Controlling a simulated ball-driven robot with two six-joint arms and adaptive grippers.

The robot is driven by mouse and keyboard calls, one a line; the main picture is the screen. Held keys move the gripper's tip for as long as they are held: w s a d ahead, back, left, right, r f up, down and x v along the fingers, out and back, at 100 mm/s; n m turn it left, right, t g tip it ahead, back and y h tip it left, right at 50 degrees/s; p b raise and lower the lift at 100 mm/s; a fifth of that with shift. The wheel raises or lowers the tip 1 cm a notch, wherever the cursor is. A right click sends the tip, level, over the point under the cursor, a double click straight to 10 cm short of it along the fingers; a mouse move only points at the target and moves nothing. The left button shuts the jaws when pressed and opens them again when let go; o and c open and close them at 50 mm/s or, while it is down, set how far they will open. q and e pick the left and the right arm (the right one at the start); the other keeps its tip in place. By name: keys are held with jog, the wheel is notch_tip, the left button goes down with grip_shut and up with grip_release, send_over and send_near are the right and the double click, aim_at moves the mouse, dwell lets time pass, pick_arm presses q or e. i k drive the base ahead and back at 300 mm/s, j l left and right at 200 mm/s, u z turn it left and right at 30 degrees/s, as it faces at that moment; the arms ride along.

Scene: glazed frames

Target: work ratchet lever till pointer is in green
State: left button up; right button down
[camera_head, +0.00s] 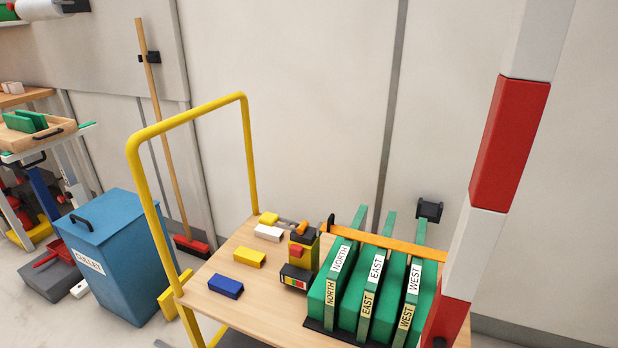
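A ratchet unit (303,250) with black and yellow parts and a red block stands on the wooden cart top, left of the green frames. A small gauge face (294,283) with coloured bands sits low on its front; its pointer is too small to read. A grey bar with an orange end, seemingly the lever (290,224), shows behind the unit. An orange strap (385,240) runs right from the unit across the green frames (345,300), which are labelled NORTH, EAST and WEST. Neither gripper is in view.
Yellow, white and blue blocks lie on the cart top (245,285), left of the ratchet. A yellow handle frame (190,117) rises at the cart's left end. A red and white post (508,140) stands at right. A blue bin (115,255) and broom (163,130) are left.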

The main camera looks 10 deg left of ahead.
aim_at(268, 218)
jog(key=k+j+z, duration=0.1)
jog(key=j, duration=0.6)
jog(key=k+j+z, duration=0.15)
jog(key=j, duration=0.2)
jog(key=k+j+z, duration=0.1)
jog(key=j, duration=0.25)
jog(key=i+j+z, duration=0.2)
jog(key=j, duration=0.45)
jog(key=j+z, duration=0.2)
jog(key=j, duration=0.45)
jog(key=i+j+z, duration=0.1)
jog(key=j+z, duration=0.15)
jog(key=j, duration=0.4)
jog(key=k, duration=0.15)
